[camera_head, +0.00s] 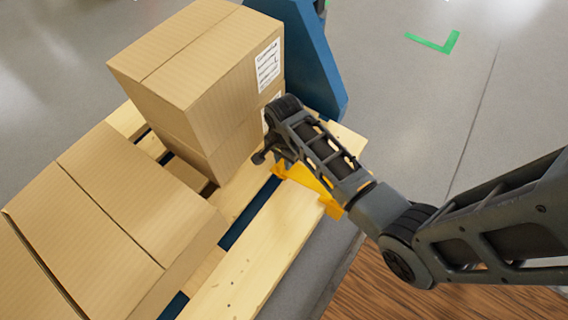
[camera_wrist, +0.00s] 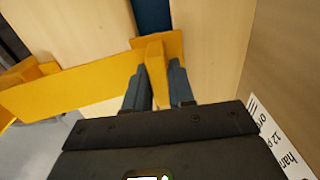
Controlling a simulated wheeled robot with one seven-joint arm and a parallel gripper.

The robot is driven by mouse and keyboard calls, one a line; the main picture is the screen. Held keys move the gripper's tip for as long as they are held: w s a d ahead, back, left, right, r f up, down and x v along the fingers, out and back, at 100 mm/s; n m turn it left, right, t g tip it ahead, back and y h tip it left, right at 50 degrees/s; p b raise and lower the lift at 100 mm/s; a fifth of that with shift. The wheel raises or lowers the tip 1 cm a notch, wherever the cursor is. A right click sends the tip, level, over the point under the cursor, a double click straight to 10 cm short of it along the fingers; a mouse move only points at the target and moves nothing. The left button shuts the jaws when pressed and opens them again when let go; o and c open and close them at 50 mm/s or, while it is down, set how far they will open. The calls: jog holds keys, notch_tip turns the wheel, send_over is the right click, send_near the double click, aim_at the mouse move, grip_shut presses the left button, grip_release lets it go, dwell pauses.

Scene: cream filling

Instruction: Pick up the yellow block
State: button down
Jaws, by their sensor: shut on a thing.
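The yellow block (camera_head: 302,178) lies on the wooden pallet, partly hidden behind my arm in the head view. In the wrist view the yellow block (camera_wrist: 75,92) looks like a long flat piece with an upright rib (camera_wrist: 156,70) near its right end. My gripper (camera_wrist: 158,88) is shut on that rib, with one dark finger on each side. In the head view my gripper (camera_head: 268,157) is small and dark beside the stacked boxes, and its fingertips are hard to make out.
Stacked cardboard boxes (camera_head: 205,70) stand close beside my gripper. More boxes (camera_head: 120,195) sit on the pallet (camera_head: 245,275) at the left. A blue upright (camera_head: 312,60) rises behind. Grey floor (camera_head: 420,110) is open at the right; a wooden surface (camera_head: 400,300) lies in front.

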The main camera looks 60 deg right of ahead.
jog(key=shift+r, duration=0.1)
jog(key=shift+r+p, duration=0.45)
jog(key=shift+r, duration=0.05)
notch_tip(320, 180, up, 4)
jog(key=shift+f+p, duration=0.15)
jog(key=shift+p, duration=1.1)
jog(key=d+r+p, duration=0.4)
jog(key=d+r, duration=0.2)
jog(key=d, duration=0.5)
jog(key=shift+s+d, duration=0.35)
jog(key=shift+s, duration=0.15)
